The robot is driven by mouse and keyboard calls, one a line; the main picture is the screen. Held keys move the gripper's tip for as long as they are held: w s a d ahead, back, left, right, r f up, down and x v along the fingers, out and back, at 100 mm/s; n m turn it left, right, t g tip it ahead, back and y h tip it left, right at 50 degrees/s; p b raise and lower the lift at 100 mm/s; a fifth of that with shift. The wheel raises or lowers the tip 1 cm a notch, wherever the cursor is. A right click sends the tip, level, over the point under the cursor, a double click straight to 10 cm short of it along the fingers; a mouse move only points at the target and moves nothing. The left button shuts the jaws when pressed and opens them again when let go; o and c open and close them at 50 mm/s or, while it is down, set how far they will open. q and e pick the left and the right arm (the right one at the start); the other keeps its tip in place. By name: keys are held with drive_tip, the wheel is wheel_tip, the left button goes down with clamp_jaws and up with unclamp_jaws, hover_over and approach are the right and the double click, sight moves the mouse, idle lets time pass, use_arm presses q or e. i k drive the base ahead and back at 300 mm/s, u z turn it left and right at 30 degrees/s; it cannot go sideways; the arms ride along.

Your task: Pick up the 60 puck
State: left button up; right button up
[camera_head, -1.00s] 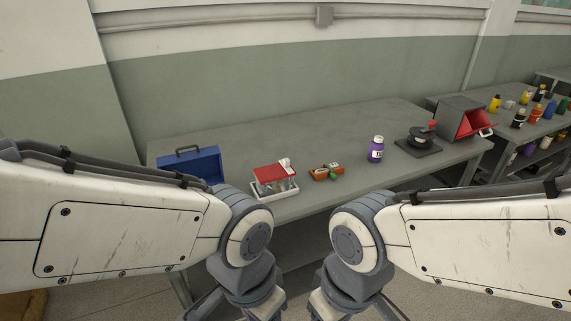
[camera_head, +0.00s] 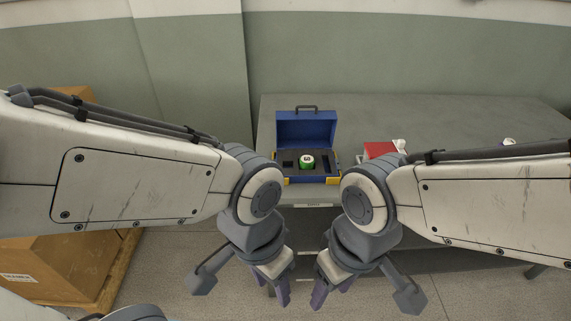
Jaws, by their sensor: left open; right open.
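The 60 puck (camera_head: 307,162) is a small round piece with a green side and a white top marked 60. It sits in the dark foam of an open blue case (camera_head: 307,128) on the grey bench, between two dark slots. My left gripper (camera_head: 283,295) and my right gripper (camera_head: 318,296) hang low in front of the bench, nearer to me than the case. Both are open, and nothing shows between their fingers. Neither touches the puck or the case. The fingertips are partly hard to make out.
The grey bench (camera_head: 440,125) runs to the right along the wall. A red-topped item (camera_head: 379,149) stands right of the case, partly hidden by my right arm. A cardboard box (camera_head: 62,268) on a pallet stands at the left. Floor is clear before the bench.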

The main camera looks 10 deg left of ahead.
sight(306, 162)
drive_tip(key=k, duration=0.65)
drive_tip(key=z, duration=0.75)
drive_tip(key=i, duration=1.45)
drive_tip(key=u, duration=0.75)
drive_tip(key=i, duration=0.65)
drive_tip(key=u, duration=0.6)
